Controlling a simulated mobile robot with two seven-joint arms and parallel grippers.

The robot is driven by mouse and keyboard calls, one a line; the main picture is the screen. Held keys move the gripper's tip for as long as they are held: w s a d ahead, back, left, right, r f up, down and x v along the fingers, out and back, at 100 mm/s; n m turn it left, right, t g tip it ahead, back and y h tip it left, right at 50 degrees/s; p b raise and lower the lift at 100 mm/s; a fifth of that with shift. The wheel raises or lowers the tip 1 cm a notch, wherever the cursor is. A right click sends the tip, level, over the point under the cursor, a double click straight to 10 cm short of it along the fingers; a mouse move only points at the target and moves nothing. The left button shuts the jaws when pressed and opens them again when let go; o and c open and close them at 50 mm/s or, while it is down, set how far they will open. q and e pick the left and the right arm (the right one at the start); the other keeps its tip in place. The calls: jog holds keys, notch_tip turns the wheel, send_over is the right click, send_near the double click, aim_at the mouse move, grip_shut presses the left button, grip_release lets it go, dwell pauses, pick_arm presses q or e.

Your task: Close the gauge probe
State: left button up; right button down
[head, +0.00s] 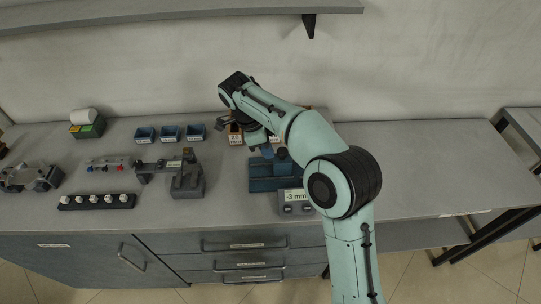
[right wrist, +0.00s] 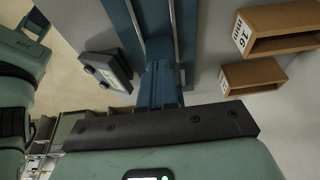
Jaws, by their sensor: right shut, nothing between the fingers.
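The blue gauge (head: 262,184) stands on the bench in the head view, with a grey readout box (head: 296,196) at its front right showing "-3 mm". In the right wrist view the gauge has two pale rails (right wrist: 176,30) and a blue block (right wrist: 158,84) between them, close to my gripper. The readout (right wrist: 104,72) shows at left there. My right gripper (head: 266,149) is shut and empty, low over the back of the gauge. Its fingertips are hard to make out, and I cannot tell whether it touches the block. My left gripper is not in view.
Small cardboard bins (head: 235,138) stand behind the gauge; two also show in the right wrist view (right wrist: 252,75). Blue bins (head: 170,133), a grey fixture (head: 187,180) and a black strip with white knobs (head: 96,201) stand left. The bench right of my arm is clear.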

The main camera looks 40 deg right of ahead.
pick_arm(q)
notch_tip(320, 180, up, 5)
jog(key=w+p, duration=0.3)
jog(key=p, duration=0.1)
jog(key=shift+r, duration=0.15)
pick_arm(e)
notch_tip(320, 180, up, 7)
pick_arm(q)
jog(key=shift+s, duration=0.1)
pick_arm(e)
jog(key=shift+a+f, duration=0.1)
jog(key=shift+a, duration=0.05)
